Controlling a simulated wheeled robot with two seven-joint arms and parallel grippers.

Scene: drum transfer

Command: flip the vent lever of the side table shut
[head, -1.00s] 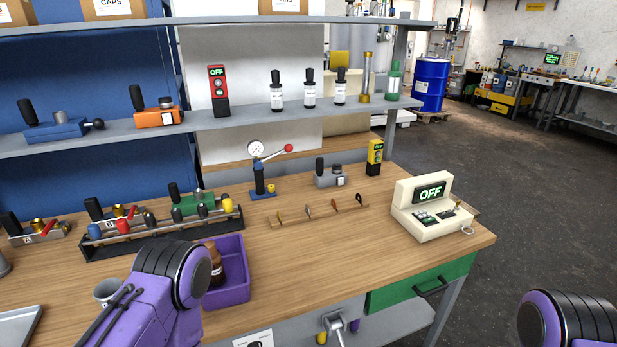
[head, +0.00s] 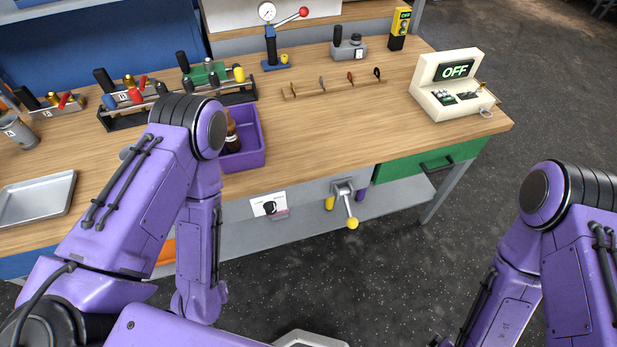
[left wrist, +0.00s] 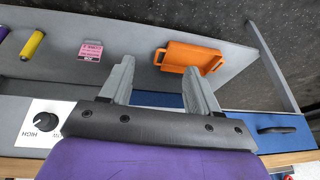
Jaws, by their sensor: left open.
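A metal lever with a yellow ball end (head: 351,222) hangs from a bracket under the front edge of the wooden bench (head: 330,130), left of the green drawer, pointing down and slightly right. Another lever with a red ball end (head: 304,12) sticks out beside a gauge on a blue stand at the back. No label shows which one is the vent lever. In the left wrist view my left gripper (left wrist: 160,86) is open and empty, in front of the bench's lower shelf; neither lever shows there. The head view hides it behind my left arm. My right gripper is out of view.
A dial plate (head: 268,206) is on the bench front. The green drawer (head: 430,163) has a protruding handle. An orange tray (left wrist: 190,56), a yellow cylinder (left wrist: 33,44) and a pink label (left wrist: 91,50) show around the lower shelf (left wrist: 130,42). A purple bin (head: 250,150) stands on the bench.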

